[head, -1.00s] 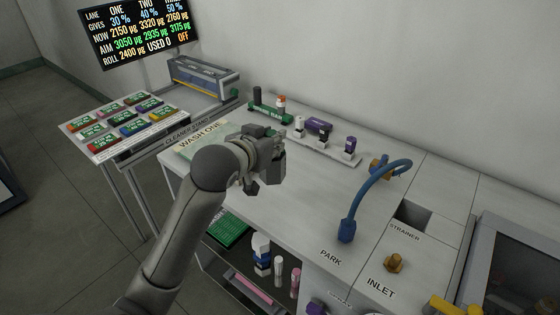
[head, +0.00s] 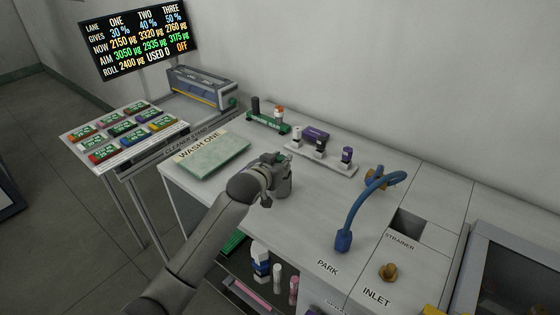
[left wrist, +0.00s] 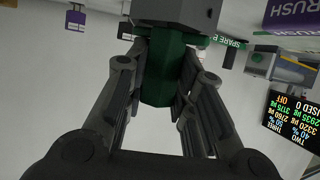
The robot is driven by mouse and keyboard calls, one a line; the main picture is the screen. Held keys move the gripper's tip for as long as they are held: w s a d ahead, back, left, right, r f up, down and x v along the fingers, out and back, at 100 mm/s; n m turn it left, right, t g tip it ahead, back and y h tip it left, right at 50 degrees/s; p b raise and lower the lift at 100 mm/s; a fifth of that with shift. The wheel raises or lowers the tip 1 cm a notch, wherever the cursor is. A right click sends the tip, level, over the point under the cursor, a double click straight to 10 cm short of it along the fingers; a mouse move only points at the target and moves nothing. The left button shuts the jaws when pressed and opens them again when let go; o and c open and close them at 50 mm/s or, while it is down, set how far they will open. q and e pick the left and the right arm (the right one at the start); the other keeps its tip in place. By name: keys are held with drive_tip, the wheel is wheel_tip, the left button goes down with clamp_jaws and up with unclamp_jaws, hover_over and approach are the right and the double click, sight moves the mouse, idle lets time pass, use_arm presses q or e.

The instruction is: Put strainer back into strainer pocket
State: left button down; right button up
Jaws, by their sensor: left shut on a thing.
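My left gripper (head: 281,182) is over the middle of the worktop, seen mostly from behind. In the left wrist view its fingers (left wrist: 160,88) are shut on the strainer, a piece with a dark green grip (left wrist: 163,70) and a grey block (left wrist: 175,12) beyond it. In the head view the arm and gripper hide most of that piece. The strainer pocket (head: 408,222) is a dark square opening behind the STRAINER label, to the right of the gripper, and looks empty. My right gripper is not in view.
A blue curved hose (head: 352,210) arches between the gripper and the pocket. The WASH ONE pad (head: 212,157) is to the left. The worktop before the hose is clear.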

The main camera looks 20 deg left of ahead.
use_arm(q)
drive_tip(key=shift+f, duration=0.2)
drive_tip(key=c, duration=1.7)
unclamp_jaws()
drive_tip(key=shift+f, duration=0.15)
drive_tip(key=o, duration=0.5)
drive_tip(key=shift+c, duration=0.2)
